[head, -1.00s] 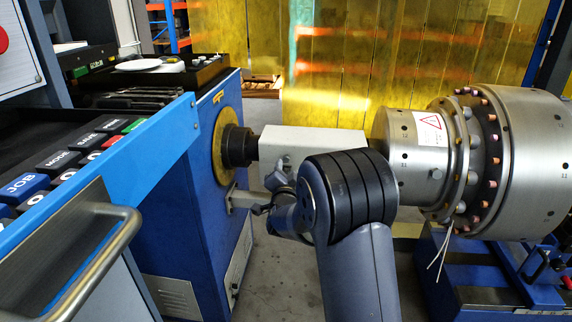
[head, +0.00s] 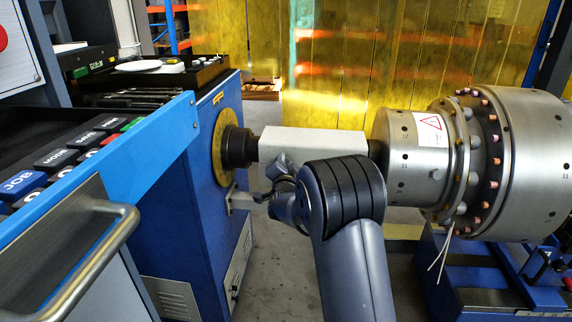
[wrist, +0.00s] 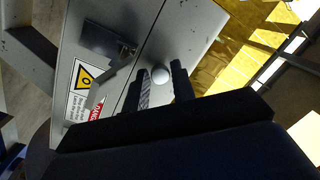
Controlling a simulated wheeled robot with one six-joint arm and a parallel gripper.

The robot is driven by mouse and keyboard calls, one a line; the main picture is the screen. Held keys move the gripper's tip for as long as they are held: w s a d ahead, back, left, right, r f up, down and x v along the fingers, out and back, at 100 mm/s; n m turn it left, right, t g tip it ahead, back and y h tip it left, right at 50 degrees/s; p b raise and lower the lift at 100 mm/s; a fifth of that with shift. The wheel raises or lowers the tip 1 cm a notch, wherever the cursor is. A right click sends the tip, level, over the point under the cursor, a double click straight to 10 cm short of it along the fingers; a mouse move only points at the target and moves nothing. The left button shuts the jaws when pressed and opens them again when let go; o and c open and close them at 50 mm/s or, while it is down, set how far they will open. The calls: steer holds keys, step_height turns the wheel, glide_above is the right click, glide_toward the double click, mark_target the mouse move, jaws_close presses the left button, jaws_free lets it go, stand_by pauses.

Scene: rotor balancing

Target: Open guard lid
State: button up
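The guard is a pale grey box (head: 312,143) around the shaft between the blue machine and the rotor. Its lid looks shut. I see a narrow gap rather than clear contact. A dark latch-like bracket (wrist: 105,42) and a yellow warning label (wrist: 84,78) are left of the fingers. In the head view, my arm hides most of the gripper.
The large steel rotor (head: 530,160) is close on the right. The blue machine housing (head: 195,210) and a console with keys and a metal handle (head: 95,250) are on the left. Yellow curtains (head: 400,60) hang behind. Open floor (head: 285,280) shows below the guard.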

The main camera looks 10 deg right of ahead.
jaws_close()
steer(key=shift+r, duration=0.2)
